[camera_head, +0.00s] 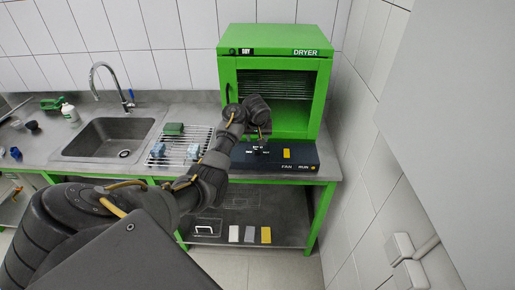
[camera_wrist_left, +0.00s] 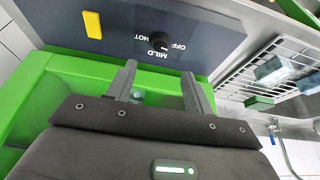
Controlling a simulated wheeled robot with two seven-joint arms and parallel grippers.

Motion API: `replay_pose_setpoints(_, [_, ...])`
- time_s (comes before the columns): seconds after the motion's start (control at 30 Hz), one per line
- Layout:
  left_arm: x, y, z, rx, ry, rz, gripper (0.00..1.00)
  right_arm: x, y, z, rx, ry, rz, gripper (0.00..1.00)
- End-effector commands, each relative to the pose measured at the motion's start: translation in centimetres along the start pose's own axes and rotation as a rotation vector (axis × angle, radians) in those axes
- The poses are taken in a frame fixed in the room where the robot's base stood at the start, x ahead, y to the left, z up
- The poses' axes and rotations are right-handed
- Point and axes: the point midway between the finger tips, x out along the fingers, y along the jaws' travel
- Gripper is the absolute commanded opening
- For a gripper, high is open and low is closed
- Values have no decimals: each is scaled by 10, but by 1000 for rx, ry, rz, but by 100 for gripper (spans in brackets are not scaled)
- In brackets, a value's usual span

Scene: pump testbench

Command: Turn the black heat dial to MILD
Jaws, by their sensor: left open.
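The black heat dial (camera_wrist_left: 159,41) sits on the dark control panel in the left wrist view, with the OFF, MILD and HOT labels around it upside down. I cannot tell clearly which label its pointer faces. My left gripper (camera_wrist_left: 159,72) is open and empty, its two fingers apart and pointing at the panel on either side of the dial's line, with the dial beyond the fingertips. In the head view, my left gripper (camera_head: 263,132) hangs over the dark control panel (camera_head: 300,153) in front of the dryer and partly hides the dial area. My right gripper is not seen.
The green dryer (camera_head: 322,75) stands behind the panel. A yellow piece (camera_wrist_left: 93,24) sits on the panel beside the dial. A wire rack (camera_head: 160,155) with small blocks and a sink (camera_head: 105,138) lie to the left. A tiled wall stands close on the right.

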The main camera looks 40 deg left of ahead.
Motion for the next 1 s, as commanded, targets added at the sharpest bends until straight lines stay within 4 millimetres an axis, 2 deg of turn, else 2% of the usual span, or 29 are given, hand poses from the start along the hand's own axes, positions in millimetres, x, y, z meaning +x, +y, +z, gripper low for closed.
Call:
replay_pose_setpoints(0.5, [86,-1,1,-1,-4,-2,52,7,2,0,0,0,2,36])
replay_pose_setpoints(0.7, [101,-1,1,-2,-2,-1,52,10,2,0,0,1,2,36])
replay_pose_setpoints(1.0, [104,-1,1,-1,0,-1,52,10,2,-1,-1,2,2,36])
